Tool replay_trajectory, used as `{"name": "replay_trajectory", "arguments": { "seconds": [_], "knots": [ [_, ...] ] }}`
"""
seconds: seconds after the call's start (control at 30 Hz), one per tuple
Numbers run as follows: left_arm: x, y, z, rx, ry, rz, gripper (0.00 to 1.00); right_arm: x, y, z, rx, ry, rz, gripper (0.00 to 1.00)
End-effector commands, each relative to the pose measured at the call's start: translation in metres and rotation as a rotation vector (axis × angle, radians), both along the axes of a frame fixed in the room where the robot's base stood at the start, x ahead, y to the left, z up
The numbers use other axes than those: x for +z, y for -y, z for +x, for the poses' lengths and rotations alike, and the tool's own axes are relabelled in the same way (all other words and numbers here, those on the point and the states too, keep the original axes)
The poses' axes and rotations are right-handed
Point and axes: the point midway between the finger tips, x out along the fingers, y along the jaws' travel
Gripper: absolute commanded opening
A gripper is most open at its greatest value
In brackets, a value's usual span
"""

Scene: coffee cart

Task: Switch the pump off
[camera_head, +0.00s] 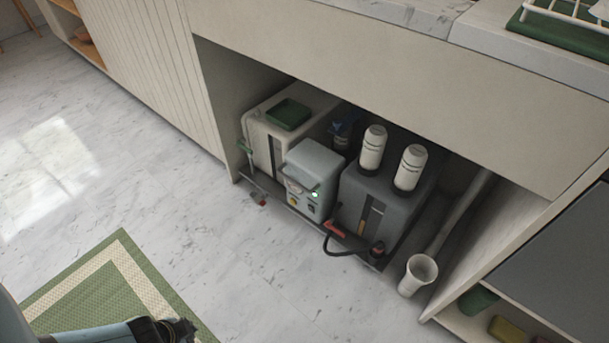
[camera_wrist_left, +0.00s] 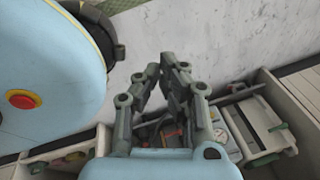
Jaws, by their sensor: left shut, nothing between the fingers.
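The pump (camera_head: 316,164) looks to be the pale blue-grey box in the open bay under the counter, between a white tank and a dark grey tank. In the head view my left arm is low at the left, well apart from the pump. My right gripper is not in view.
The white tank (camera_head: 256,148) carries a green tray (camera_head: 288,115). The dark grey tank (camera_head: 362,207) carries two white cylinders, and a red handle (camera_head: 335,228) and black hose sit before it. A white cup-shaped pipe end (camera_head: 419,271) is at right. The floor (camera_head: 190,215) in front is mostly clear.

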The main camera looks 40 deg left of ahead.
Motion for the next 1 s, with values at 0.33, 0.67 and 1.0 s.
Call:
{"name": "replay_trajectory", "arguments": {
  "seconds": [0.33, 0.67, 1.0],
  "knots": [
    [-0.067, -0.043, 0.253, -1.364, 0.255, 0.671, 0.00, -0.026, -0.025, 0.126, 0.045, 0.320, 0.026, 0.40],
    [-0.080, -0.035, 0.358, -2.243, 0.133, 1.307, 0.00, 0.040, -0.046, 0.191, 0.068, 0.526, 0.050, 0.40],
    [-0.072, -0.034, 0.374, -2.373, 0.078, 1.431, 0.00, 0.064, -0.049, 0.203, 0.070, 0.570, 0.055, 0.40]
  ]
}}
